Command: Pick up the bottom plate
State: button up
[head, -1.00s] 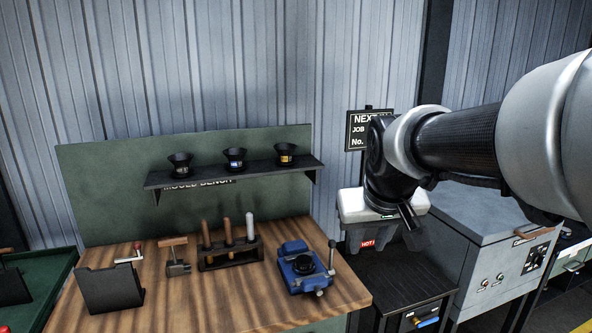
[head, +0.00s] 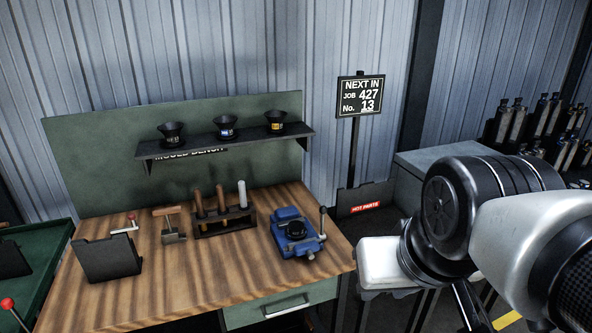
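I cannot make out a piece that is surely the bottom plate. A blue vice-like fixture (head: 292,240) with a dark round part stands at the right of the wooden mould bench (head: 190,290). A black upright holder (head: 108,260) stands at the bench's left; whether it holds anything is unclear. My gripper (head: 386,294) hangs off the bench's right edge, its white hand above and dark finger parts below. It is partly hidden by my arm, and I cannot tell whether it is open or shut.
A shelf (head: 225,140) with three black funnel-like cups is behind the bench. A tool rack (head: 224,222) and a small clamp (head: 168,228) stand on it. A sign (head: 360,96) reads job 427, No. 13. A grey cabinet (head: 430,160) is behind my arm.

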aim_at(295, 231)
jog(key=i+l+u, duration=0.3)
jog(key=i, duration=0.15)
jog(key=i+l+u, duration=0.3)
jog(key=i, duration=0.15)
jog(key=j, duration=0.1)
